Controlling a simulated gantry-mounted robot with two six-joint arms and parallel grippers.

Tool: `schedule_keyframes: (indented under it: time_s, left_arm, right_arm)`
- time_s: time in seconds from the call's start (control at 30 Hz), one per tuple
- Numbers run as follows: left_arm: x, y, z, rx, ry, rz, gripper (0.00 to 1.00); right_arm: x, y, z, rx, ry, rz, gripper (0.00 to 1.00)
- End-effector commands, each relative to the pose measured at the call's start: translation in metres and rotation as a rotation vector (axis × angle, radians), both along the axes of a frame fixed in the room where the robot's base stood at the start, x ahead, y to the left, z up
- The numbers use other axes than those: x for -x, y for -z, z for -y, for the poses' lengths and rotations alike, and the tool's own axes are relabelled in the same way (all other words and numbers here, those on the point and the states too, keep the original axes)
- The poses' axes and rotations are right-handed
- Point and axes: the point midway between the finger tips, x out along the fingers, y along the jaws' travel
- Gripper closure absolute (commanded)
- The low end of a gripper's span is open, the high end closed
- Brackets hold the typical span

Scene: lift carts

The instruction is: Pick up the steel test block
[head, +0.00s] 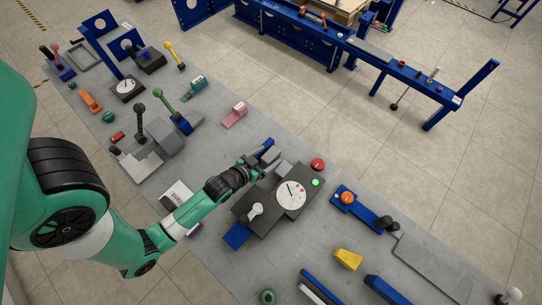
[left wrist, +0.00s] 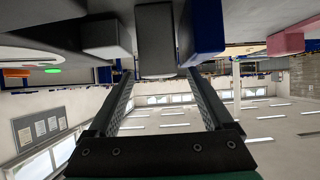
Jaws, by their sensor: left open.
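A plain grey block (head: 283,168), which looks like the steel test block, stands on the grey bench beside the dial box. My left gripper (head: 257,164) is just to its left, close to a blue piece (head: 267,147). In the left wrist view my left gripper (left wrist: 158,75) is open, its two fingers spread apart. A grey block (left wrist: 156,40) shows ahead between the fingertips, with a smaller grey block (left wrist: 105,36) at left and a blue piece (left wrist: 203,28) at right. I cannot tell whether the fingers touch anything. My right gripper is not in view.
The dark box with a white dial (head: 291,195) and a green light stands right of my left gripper. A red button (head: 318,164) and a pink piece (head: 235,115) are close by. Levers and a blue switch bar (head: 360,208) occupy other parts of the bench.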

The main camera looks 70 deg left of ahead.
Motion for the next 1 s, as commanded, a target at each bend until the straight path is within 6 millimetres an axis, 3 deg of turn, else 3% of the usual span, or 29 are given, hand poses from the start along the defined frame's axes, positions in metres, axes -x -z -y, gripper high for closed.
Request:
schedule_keyframes:
  time_s: [0.2,0.67,1.0]
  left_arm:
    - [-0.0004,0.0002,-0.0004,0.001,0.000,-0.001,0.17]
    - [-0.0003,0.0001,-0.0002,0.001,0.000,-0.001,1.00]
    - [-0.0003,0.0001,-0.0002,0.001,0.000,-0.001,1.00]
  right_arm:
    - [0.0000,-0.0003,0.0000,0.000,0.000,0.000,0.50]
    - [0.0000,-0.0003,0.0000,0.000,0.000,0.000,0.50]
    - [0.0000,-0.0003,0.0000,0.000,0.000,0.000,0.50]
